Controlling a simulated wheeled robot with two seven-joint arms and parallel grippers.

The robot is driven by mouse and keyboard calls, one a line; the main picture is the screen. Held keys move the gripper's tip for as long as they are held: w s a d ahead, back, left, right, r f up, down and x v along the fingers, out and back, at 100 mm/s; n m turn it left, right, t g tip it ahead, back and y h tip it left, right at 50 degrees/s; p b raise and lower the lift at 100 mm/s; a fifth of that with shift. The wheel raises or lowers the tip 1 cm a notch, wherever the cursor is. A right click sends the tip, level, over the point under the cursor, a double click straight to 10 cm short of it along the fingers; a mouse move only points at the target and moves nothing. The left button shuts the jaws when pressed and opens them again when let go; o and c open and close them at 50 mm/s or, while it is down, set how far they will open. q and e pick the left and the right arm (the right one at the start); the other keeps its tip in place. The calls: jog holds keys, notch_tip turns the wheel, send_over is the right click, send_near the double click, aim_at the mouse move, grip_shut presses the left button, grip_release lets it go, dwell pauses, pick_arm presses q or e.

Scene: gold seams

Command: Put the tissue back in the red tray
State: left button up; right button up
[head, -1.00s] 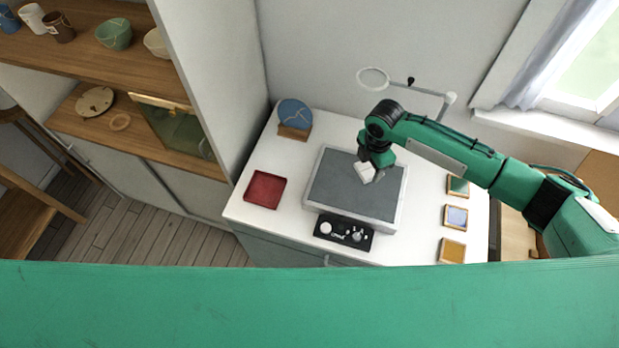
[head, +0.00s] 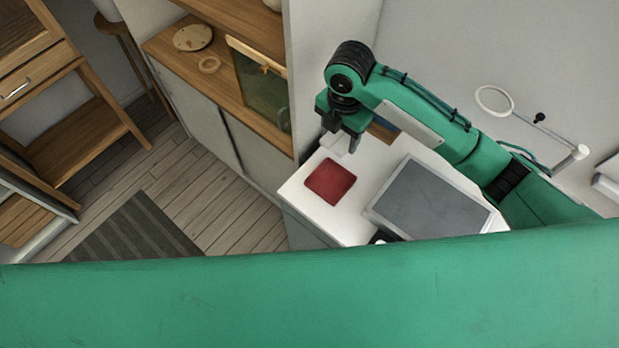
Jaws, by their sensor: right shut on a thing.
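The red tray (head: 330,182) lies flat on the white worktop, near its left corner, and looks empty. My right gripper (head: 343,142) is shut on the white tissue (head: 336,144), which shows as a small pale piece at the fingertips. The gripper is just beyond the tray's far edge in the picture, seemingly above the worktop; its exact height is hard to tell. The tissue is partly hidden by the fingers. My left gripper is not in view.
A grey mat in a pale frame (head: 430,200) lies right of the tray. A cabinet (head: 255,145) with a glass-fronted box stands close on the left. A magnifier ring (head: 494,101) stands at the back right.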

jog(key=shift+a+f, duration=0.1)
jog(key=shift+a, duration=0.2)
jog(key=p, duration=0.3)
send_over(331, 182)
notch_tip(331, 182, down, 15)
jog(key=shift+r, duration=0.15)
notch_tip(331, 182, down, 4)
jog(key=shift+f+p, duration=0.2)
jog(key=shift+p, duration=0.35)
jog(key=shift+f, duration=0.2)
jog(key=shift+f, duration=0.2)
jog(key=o, duration=0.8)
jog(key=shift+c, duration=0.2)
jog(key=shift+r, duration=0.1)
